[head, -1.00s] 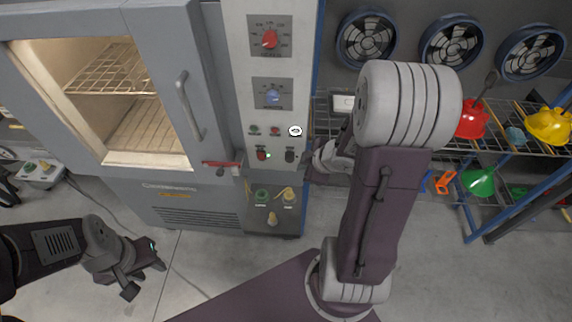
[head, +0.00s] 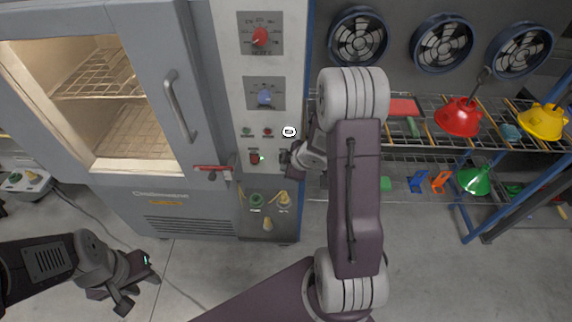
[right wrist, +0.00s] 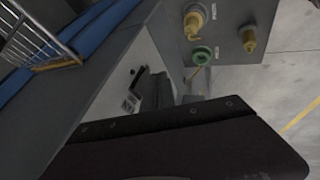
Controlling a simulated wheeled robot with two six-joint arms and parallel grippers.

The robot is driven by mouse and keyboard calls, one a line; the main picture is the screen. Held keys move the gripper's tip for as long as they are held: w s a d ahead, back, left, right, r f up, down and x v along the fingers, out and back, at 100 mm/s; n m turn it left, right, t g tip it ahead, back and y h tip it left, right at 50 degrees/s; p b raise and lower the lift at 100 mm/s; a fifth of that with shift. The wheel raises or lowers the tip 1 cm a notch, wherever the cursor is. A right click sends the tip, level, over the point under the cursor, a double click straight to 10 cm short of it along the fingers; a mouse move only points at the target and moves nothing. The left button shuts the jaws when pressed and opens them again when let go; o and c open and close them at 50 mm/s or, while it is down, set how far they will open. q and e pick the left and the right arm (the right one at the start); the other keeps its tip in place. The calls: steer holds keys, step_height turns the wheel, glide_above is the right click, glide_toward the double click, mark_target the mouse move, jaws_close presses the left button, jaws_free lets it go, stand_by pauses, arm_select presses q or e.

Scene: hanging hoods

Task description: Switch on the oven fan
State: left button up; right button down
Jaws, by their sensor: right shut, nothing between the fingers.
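The oven's grey control panel (head: 231,60) stands left of my right arm. It carries a red knob (head: 260,38), a blue knob (head: 265,97), a green light (head: 247,132), a red light (head: 268,132) and a red switch (head: 254,158) with a small green glow beside it. My right gripper (head: 286,160) is shut and empty, at the panel's lower right, over the place of a dark switch. Contact cannot be told. In the right wrist view a black switch (right wrist: 140,76) shows on the panel beyond the dark gripper. My left gripper (head: 136,280) looks open and empty, low at left.
The oven chamber (head: 125,130) shows lit racks behind its door with a grey handle (head: 179,105). A wire shelf (head: 400,145) with funnels stands at right, under several wall fans (head: 358,37). Floor in front is clear.

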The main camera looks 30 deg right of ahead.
steer(key=shift+w+d, duration=0.3)
steer(key=shift+w, duration=0.15)
steer(key=shift+w+d+f, duration=0.1)
steer(key=shift+w, duration=0.05)
steer(key=shift+r+p, duration=0.8)
steer(key=shift+p, duration=0.3)
